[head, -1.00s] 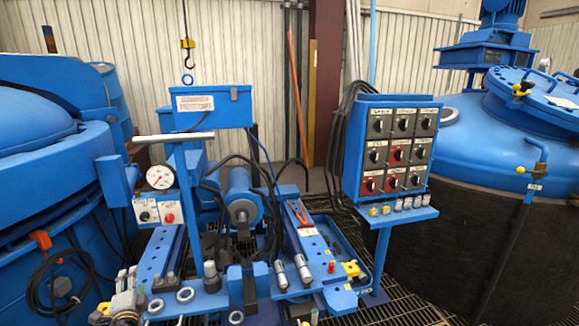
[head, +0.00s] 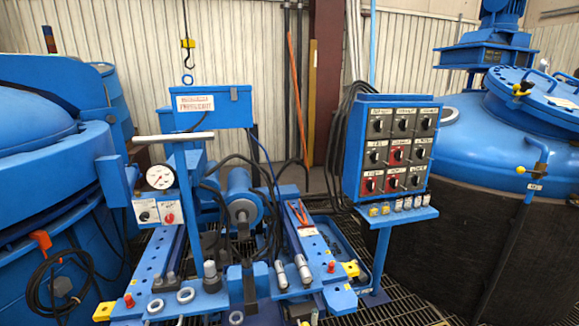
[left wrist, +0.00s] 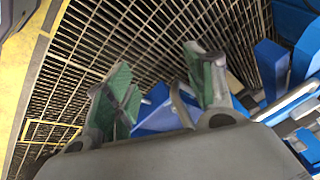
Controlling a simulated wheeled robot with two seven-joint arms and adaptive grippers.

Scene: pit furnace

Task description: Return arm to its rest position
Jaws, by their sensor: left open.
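My left gripper (left wrist: 157,72) shows in the left wrist view with its two green-padded fingers apart and nothing between them. Behind the fingers lie metal floor grating (left wrist: 85,60) and blue machine parts (left wrist: 272,68). Neither gripper shows in the head view. My right gripper is in no view.
A blue machine bench with a pressure gauge (head: 160,176) stands in the middle. A panel of rotary switches (head: 397,148) stands to its right. Large blue vessels stand at the left (head: 40,140) and right (head: 520,120). A black cable coil (head: 62,290) hangs at the lower left.

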